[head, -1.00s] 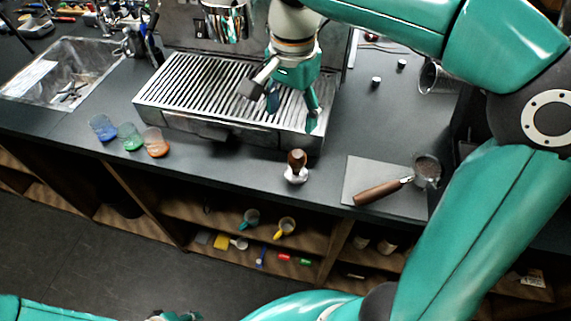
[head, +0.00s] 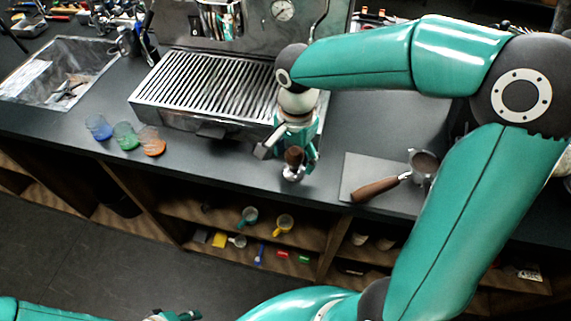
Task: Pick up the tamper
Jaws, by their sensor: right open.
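The tamper (head: 293,165) stands upright on the dark counter near its front edge, with a brown wooden handle on top and a pale metal base. My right gripper (head: 286,157) is open, with its two fingers on either side of the tamper's handle. I cannot tell whether the fingers touch it. My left gripper (head: 175,316) only just shows at the bottom edge, and its fingers cannot be made out.
The machine's slatted drip tray (head: 200,92) lies behind and left. A portafilter (head: 380,188) with a wooden handle rests on a grey mat (head: 353,172) to the right. Blue, green and orange glasses (head: 125,136) stand left. Open shelves (head: 300,225) lie below the counter edge.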

